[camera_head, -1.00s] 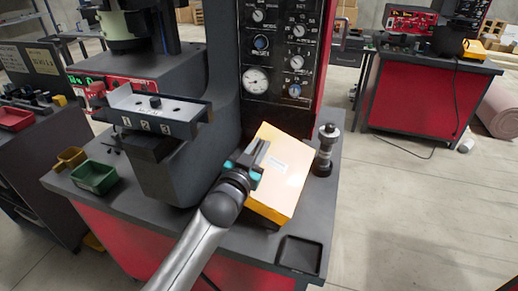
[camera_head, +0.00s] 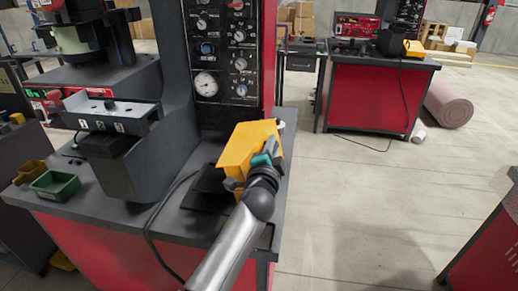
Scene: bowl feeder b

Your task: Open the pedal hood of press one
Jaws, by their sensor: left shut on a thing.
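The yellow pedal hood (camera_head: 246,146) stands tilted up on the right part of the press one bench top. Its dark base (camera_head: 205,192) shows uncovered to the left of the hood and below it. My left gripper (camera_head: 262,161) is at the near right side of the hood and shut on it. The fingertips are partly hidden by the wrist and the hood. My right gripper is out of view.
The press column with a gauge panel (camera_head: 221,50) rises behind the hood. A black cable (camera_head: 151,222) runs across the bench front. A green bin (camera_head: 55,185) sits at the left. Open floor lies right of the bench; another red workstation (camera_head: 368,97) stands behind.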

